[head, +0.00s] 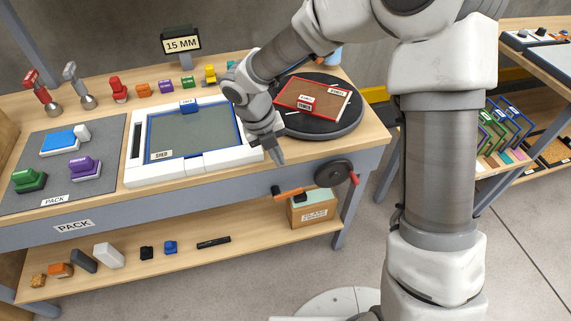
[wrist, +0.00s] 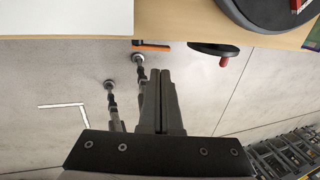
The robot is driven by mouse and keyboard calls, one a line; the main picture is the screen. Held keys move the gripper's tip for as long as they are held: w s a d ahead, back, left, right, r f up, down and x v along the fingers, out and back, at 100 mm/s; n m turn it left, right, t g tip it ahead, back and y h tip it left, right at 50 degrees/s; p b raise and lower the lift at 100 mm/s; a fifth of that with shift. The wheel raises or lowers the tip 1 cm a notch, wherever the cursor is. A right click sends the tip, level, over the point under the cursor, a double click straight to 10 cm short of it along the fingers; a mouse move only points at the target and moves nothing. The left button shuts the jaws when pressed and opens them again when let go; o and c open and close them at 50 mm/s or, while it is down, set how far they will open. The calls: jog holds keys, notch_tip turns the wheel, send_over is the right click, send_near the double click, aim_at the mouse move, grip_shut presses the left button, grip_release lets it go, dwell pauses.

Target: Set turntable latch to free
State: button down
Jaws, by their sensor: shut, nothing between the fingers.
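The black round turntable (head: 338,126) sits at the right end of the bench and carries a red-framed board (head: 322,92). An orange lever (head: 288,192), which may be the latch, sticks out at the bench's front edge. It also shows in the wrist view (wrist: 150,46), just beyond my fingertips. A dark handwheel (head: 333,173) with a red handle is to its right, also in the wrist view (wrist: 205,48). My gripper (head: 279,158) is shut and empty, above and just left of the lever in the head view. In the wrist view its fingers (wrist: 160,72) are together. I cannot tell the latch's setting.
A white frame with a blue-edged panel (head: 193,132) lies left of my gripper. Green and purple handled blocks stand on the grey pack mat (head: 60,192). A cardboard box (head: 311,210) is on the lower shelf (head: 190,247). The floor before the bench is clear.

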aim_at(296, 190)
jog(key=b+x, duration=0.3)
jog(key=x, duration=0.9)
jog(key=shift+d+f, duration=0.1)
jog(key=shift+f, duration=0.1)
jog(key=shift+d+f, duration=0.45)
jog(key=shift+f, duration=0.15)
jog(key=shift+r+p, duration=0.6)
jog(key=shift+p, duration=0.1)
jog(key=w+p+v, duration=0.1)
jog(key=p+v, duration=0.4)
jog(key=v, duration=0.8)
jog(key=shift+s+d+r+p, duration=0.25)
jog(key=shift+d+r+p, duration=0.05)
jog(key=shift+r, duration=0.15)
